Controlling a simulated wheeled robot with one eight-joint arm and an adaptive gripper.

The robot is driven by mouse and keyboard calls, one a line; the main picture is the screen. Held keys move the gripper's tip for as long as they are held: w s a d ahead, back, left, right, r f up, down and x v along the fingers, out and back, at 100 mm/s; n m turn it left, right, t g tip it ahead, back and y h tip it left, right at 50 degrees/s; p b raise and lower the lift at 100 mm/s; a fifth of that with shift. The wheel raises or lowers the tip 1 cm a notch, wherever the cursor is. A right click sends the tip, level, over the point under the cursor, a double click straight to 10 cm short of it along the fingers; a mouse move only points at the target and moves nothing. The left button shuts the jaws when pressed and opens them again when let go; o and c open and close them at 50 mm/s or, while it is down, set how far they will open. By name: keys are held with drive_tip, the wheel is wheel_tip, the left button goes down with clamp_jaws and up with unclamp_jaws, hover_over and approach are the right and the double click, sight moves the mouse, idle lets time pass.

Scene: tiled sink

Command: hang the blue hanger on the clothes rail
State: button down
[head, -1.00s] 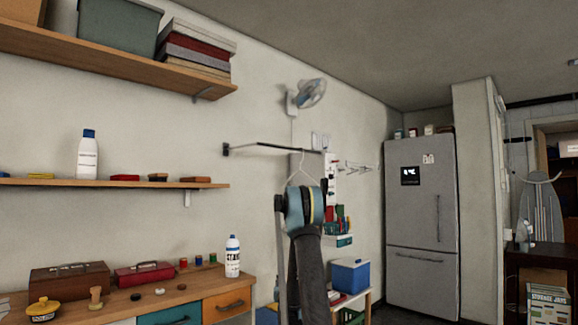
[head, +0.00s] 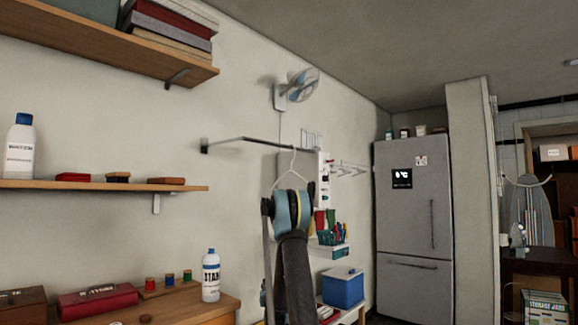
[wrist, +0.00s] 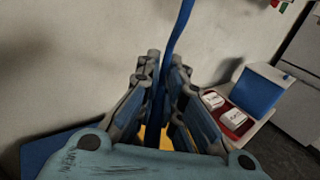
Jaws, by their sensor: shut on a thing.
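The blue hanger (wrist: 180,32) runs up as a blue strip from between the fingers of my gripper (wrist: 160,72) in the wrist view. My gripper is shut on it. In the head view the hanger's pale hook and shoulders (head: 291,168) stand above my wrist, which hides the lower part and the fingers. The clothes rail (head: 255,142) is a dark bar reaching out from a wall bracket. The hook's top overlaps the rail's right end in the head view; I cannot tell whether they touch.
A wall fan (head: 297,87) is above the rail. A white wall rack (head: 350,168) is further right. Shelves and a cabinet with a white bottle (head: 210,277) are at left. A blue box (head: 342,287) stands low behind my arm. A fridge (head: 412,220) is beyond.

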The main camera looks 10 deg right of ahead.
drive_tip(key=w+d+r+n+y, duration=0.1)
drive_tip(key=d+r+n+y, duration=0.2)
drive_tip(key=r, duration=1.3)
drive_tip(key=w+d+r+n+y, duration=0.1)
drive_tip(key=d+r+y, duration=0.3)
drive_tip(key=r, duration=1.1)
drive_tip(key=s+r+n+g+y, duration=0.2)
drive_tip(key=s+r, duration=0.8)
drive_tip(key=r, duration=0.5)
drive_tip(key=s+r+n+g+y, duration=0.1)
drive_tip(key=s+r+y, duration=0.1)
drive_tip(key=s+r, duration=1.05)
drive_tip(key=w+d+x, duration=0.1)
drive_tip(key=x, duration=1.6)
drive_tip(key=shift+f, duration=0.6)
drive_tip(key=shift+d, duration=0.15)
